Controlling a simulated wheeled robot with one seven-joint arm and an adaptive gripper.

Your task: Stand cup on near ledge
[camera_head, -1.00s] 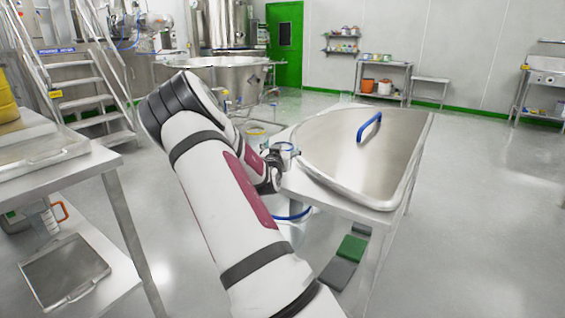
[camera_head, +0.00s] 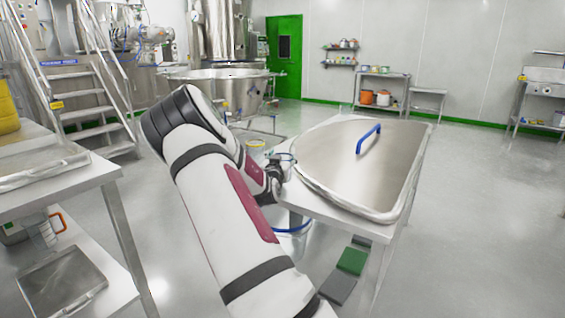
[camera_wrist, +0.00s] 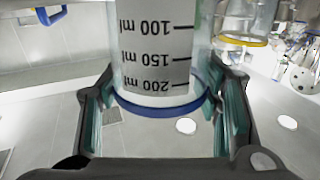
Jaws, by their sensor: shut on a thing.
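The clear graduated cup (camera_wrist: 158,50) with a blue rim fills the middle of the wrist view, its markings upside down in the picture. My gripper (camera_wrist: 165,112) is shut on it, with a finger on each side near the blue rim. In the head view the cup (camera_head: 284,160) is small and partly hidden by my gripper (camera_head: 274,176), just left of the large steel tub (camera_head: 330,175). The pale ledge (camera_head: 318,205) of the tub's table runs along its near left side. I cannot tell whether the cup touches it.
A blue handle (camera_head: 368,139) stands up in the tub. A blue-rimmed clear bucket (camera_head: 293,240) stands below the ledge. Green and grey pads (camera_head: 351,261) lie low beside the table. A steel table (camera_head: 75,185) is at left. Floor at right is clear.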

